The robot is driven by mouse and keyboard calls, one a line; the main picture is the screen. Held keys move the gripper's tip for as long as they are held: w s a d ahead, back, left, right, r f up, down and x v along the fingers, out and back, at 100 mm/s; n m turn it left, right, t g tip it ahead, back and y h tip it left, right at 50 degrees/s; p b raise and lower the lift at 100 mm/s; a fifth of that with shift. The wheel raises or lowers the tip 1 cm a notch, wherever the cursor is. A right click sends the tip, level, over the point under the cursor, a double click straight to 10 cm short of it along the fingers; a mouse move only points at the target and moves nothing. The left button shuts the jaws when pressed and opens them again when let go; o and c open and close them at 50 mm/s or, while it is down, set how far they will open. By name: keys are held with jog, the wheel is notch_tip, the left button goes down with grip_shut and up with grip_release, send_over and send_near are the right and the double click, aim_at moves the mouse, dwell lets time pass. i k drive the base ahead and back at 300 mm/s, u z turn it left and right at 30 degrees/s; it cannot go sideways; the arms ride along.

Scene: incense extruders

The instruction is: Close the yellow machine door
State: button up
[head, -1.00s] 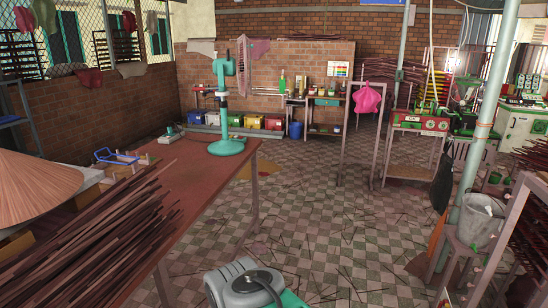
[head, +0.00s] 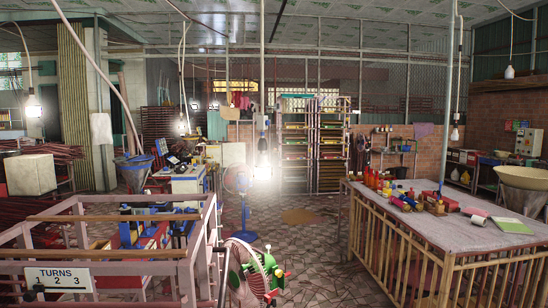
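I cannot make out a yellow machine door in the head view. A white and blue machine (head: 188,184) stands left of the middle, and its small parts are too far off to tell apart. Blue and red machinery (head: 150,235) shows behind the pink frame at the lower left, partly hidden by its bars. My gripper is not in view.
A pink frame (head: 110,254) with a "TURNS" sign (head: 58,280) fills the lower left. A long table (head: 465,228) with small bottles blocks the right. Tiled floor (head: 305,262) lies open between them.

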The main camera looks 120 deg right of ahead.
aim_at(232, 152)
jog(key=z, duration=1.3)
jog(key=i, duration=6.9)
jog(key=z, duration=2.65)
jog(key=i, duration=5.1)
